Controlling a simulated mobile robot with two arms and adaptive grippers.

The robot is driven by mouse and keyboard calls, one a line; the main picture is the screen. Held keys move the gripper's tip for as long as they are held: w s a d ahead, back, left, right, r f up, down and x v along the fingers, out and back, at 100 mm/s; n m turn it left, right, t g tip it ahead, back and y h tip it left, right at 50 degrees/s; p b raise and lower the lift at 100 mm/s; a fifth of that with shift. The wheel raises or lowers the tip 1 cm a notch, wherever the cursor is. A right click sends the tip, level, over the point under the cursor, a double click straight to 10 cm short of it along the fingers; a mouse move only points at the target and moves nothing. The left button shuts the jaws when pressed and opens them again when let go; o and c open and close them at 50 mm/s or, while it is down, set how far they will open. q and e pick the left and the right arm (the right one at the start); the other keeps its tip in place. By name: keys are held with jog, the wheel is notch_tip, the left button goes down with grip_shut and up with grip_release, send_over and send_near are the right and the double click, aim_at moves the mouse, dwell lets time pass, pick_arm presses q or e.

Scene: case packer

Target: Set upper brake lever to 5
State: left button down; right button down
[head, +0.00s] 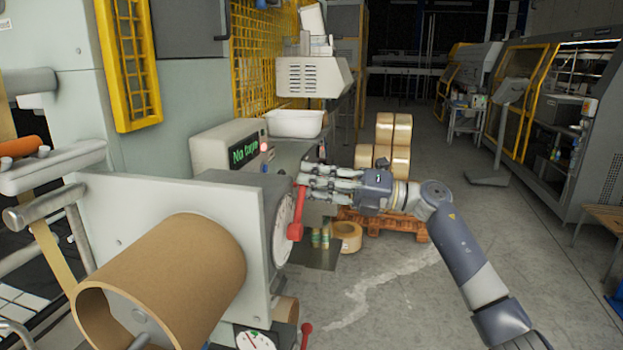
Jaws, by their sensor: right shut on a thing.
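The upper brake lever (296,222) is a red handle on a white round dial (281,232), on the right face of the grey housing. The dial faces right and is seen nearly edge-on, so its numbers cannot be read. My right gripper (304,184) reaches in from the right and is shut on the red lever near its top end. A lower dial (256,340) with another red lever (306,332) shows at the bottom edge. My left gripper is not in view.
A large brown cardboard roll (170,270) sits in front of the housing. A "No tape" display (244,149) stands behind it. Tape rolls (384,131) are stacked on a wooden pallet (412,230) behind my right arm.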

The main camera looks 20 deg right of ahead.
jog(key=shift+w+d+f+m, duration=0.2)
jog(key=shift+w+d+m, duration=0.1)
jog(key=shift+m, duration=0.3)
jog(key=c, duration=1.4)
grip_release()
jog(key=shift+o, duration=0.5)
jog(key=shift+w+f, duration=0.1)
jog(key=v, duration=1.2)
jog(key=shift+a+f, duration=0.1)
